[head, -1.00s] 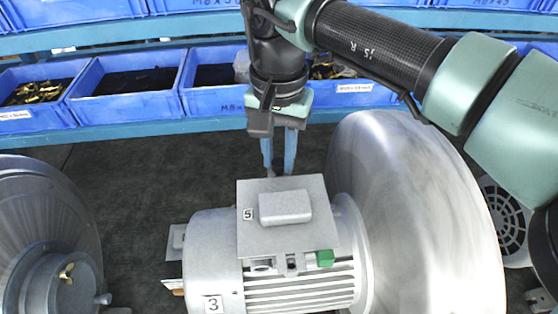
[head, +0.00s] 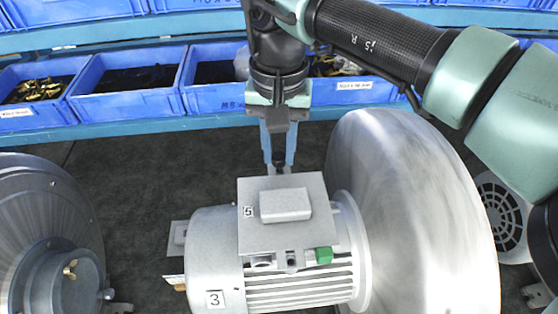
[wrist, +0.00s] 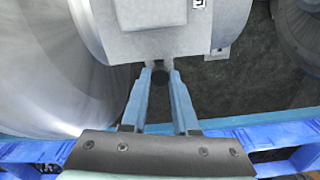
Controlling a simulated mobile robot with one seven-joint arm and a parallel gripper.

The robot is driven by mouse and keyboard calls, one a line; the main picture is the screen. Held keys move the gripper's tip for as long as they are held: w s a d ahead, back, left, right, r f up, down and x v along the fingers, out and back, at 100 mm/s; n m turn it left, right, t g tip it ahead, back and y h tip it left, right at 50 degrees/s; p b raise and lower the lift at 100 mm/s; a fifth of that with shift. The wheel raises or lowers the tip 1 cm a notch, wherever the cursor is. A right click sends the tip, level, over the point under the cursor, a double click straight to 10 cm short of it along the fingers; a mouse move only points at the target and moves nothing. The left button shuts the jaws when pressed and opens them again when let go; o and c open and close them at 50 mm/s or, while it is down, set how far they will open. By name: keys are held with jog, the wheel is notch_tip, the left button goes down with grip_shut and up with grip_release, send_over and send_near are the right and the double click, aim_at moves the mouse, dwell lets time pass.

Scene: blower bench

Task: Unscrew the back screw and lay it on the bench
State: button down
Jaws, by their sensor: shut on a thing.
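The grey motor housing (head: 215,262) with a number 3 label stands on the bench. Its flat top box (head: 250,230) carries a number 5 label. My gripper (head: 279,164) points down just behind the top box, its two blue fingers either side of a small dark piece, the back screw (head: 279,162). In the wrist view the dark round screw head (wrist: 159,76) shows between the fingertips of my gripper (wrist: 159,72), close to the edge of the housing (wrist: 150,45). My gripper is shut on the screw. Whether its thread is still in the housing is hidden.
A large silver fan casing (head: 410,210) stands right of the motor, and another round casing (head: 40,230) is at the left. Blue bins (head: 125,90) line the rack at the back.

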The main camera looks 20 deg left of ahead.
aim_at(278, 157)
jog(key=shift+r, duration=0.3)
jog(key=shift+r+p, duration=1.4)
jog(key=shift+r, duration=0.4)
jog(key=shift+f, duration=0.1)
